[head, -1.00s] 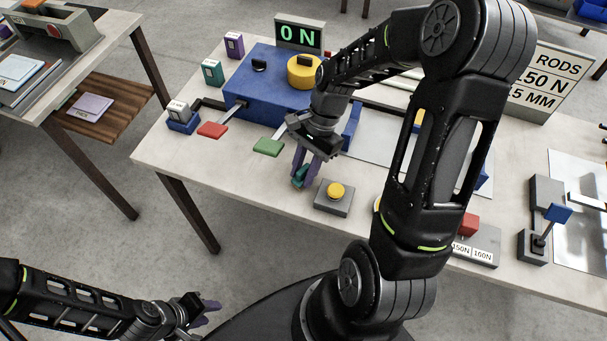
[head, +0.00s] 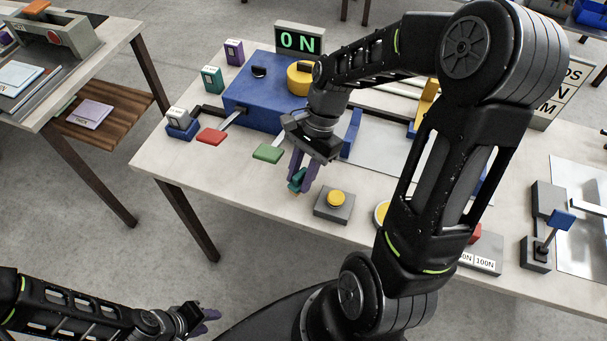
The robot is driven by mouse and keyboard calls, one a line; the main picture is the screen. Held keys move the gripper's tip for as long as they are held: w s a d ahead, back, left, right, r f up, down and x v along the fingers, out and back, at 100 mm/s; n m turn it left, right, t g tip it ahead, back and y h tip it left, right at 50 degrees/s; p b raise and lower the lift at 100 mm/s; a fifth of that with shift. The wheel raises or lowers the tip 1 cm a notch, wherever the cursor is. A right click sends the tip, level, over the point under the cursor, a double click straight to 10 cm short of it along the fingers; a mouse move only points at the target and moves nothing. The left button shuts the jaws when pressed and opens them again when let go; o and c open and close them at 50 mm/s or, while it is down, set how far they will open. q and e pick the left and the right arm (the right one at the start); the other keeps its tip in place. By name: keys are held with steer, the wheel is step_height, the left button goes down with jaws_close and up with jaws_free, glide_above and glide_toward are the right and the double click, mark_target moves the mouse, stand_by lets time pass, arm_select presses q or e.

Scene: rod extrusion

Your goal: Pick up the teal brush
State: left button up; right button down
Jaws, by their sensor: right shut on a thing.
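The teal brush (head: 296,184) is small and sits between the purple fingers of my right gripper (head: 301,178). My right gripper is shut on it, at the front part of the table, left of the yellow button. Much of the brush is hidden by the fingers, and I cannot tell whether it touches the table. My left gripper (head: 208,316) is low at the bottom of the view, away from the table. Its fingers are seen from the side, so whether they are open or shut does not show.
A grey box with a yellow button (head: 335,199) stands just right of the brush. A blue machine (head: 255,95) with a green paddle (head: 268,153) and a red paddle (head: 211,136) stands behind. The table's (head: 245,193) front-left area is clear.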

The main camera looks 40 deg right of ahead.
steer(key=s+a+b, duration=0.4)
steer(key=s+a, duration=0.5)
steer(key=a, duration=0.4)
steer(key=shift+s+a+b, duration=0.15)
steer(key=shift+b, duration=0.2)
steer(key=c, duration=1.6)
jaws_free()
jaws_close()
